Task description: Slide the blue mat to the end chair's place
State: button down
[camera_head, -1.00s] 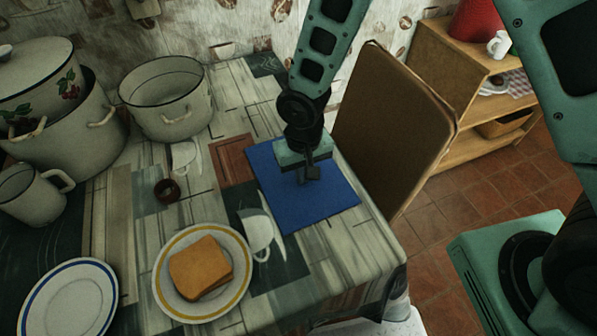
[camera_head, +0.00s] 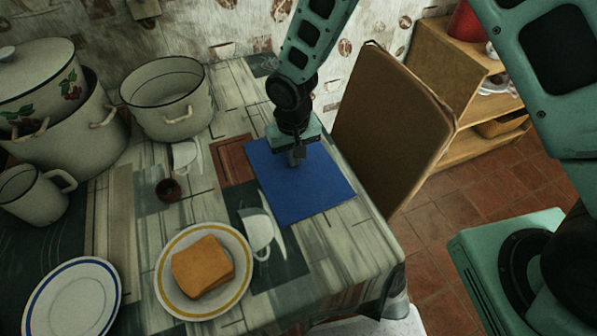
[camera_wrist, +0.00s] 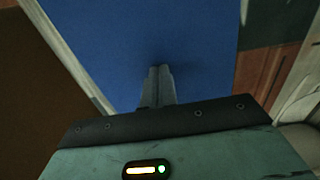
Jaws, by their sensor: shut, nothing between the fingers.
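The blue mat (camera_head: 312,193) lies flat on the table near its right edge, beside the brown chair (camera_head: 392,130). My gripper (camera_head: 297,161) is shut and empty, with its fingertips over the far part of the mat. In the wrist view the shut fingers (camera_wrist: 160,82) point down at the blue mat (camera_wrist: 120,35), which fills most of the upper picture. The fingertips look to be at or very near the mat surface; I cannot tell for sure whether they touch. The chair stands just off the table's right edge.
A plate with bread (camera_head: 203,268) stands at the front of the table, left of the mat. Bare tablecloth lies in front of the mat.

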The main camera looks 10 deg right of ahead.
jog(key=shift+w, duration=0.1)
dwell(0.3)
jog(key=shift+r+p, duration=2.55)
jog(key=shift+r, duration=0.85)
jog(key=s+r+n, duration=0.2)
jog(key=s+r, duration=0.7)
jog(key=r, duration=0.5)
jog(key=s+d+r+n, duration=0.1)
jog(key=s+d+r, duration=0.2)
jog(key=s, duration=0.4)
jog(key=s+d+r+n, duration=0.2)
jog(key=s+d+r, duration=0.1)
jog(key=s, duration=0.4)
jog(key=shift+d+r+y, duration=0.15)
jog(key=shift+r+y, duration=0.15)
jog(key=shift+r, duration=0.15)
jog(key=shift+w+f, duration=0.1)
jog(key=shift+w, duration=0.05)
